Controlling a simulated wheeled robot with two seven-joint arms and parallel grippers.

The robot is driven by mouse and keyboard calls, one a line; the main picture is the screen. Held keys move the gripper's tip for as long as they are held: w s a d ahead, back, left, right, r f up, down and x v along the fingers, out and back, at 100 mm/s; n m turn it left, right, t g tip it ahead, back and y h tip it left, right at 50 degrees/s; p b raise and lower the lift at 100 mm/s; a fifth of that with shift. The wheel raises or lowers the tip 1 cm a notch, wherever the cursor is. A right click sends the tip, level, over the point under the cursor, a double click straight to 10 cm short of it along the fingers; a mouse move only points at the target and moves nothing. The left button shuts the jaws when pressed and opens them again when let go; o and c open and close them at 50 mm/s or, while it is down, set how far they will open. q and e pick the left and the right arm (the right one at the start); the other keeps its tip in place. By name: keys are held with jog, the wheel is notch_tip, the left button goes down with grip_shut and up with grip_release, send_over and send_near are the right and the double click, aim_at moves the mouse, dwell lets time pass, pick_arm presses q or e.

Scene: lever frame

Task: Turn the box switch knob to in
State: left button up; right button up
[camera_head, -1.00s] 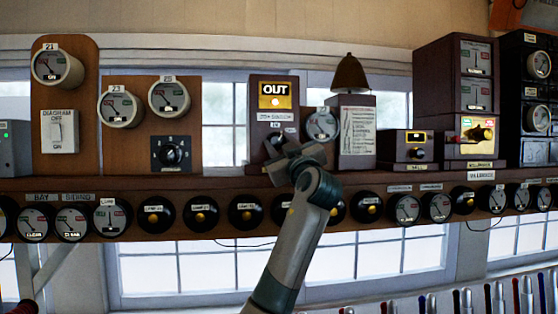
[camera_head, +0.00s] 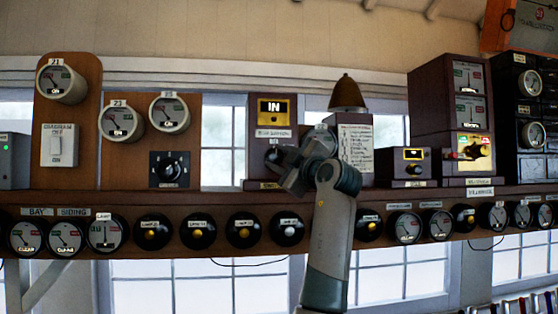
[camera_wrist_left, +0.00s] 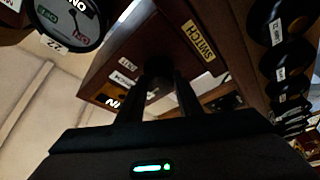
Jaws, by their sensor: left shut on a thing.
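The box switch (camera_head: 272,112) is a dark upright wooden box on the shelf, with a yellow-framed window reading "IN". My left gripper (camera_head: 274,158) reaches the box from the lower right and is shut on the knob. In the left wrist view the two dark fingers (camera_wrist_left: 158,88) stand on either side of the knob, close to the box face. My right gripper is in neither view.
A bell box (camera_head: 354,150) with a brass bell stands right of the box switch, close to my left arm. A rotary switch panel (camera_head: 169,169) and round dials are to the left. Several round black instruments (camera_head: 243,231) line the shelf front below.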

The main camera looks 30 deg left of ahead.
pick_arm(q)
jog(key=o, duration=1)
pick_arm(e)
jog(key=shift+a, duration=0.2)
pick_arm(q)
jog(key=shift+o, duration=0.2)
pick_arm(e)
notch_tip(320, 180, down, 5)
jog(key=b, duration=0.5)
pick_arm(q)
jog(key=b+v, duration=0.2)
jog(key=v, duration=1.5)
jog(key=shift+s+d, duration=0.15)
jog(key=shift+s, duration=0.05)
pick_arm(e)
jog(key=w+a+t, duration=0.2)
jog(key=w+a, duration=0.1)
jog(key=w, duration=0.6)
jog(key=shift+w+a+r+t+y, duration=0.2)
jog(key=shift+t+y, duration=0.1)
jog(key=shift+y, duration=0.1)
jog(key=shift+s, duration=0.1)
pick_arm(q)
jog(key=shift+f, duration=0.1)
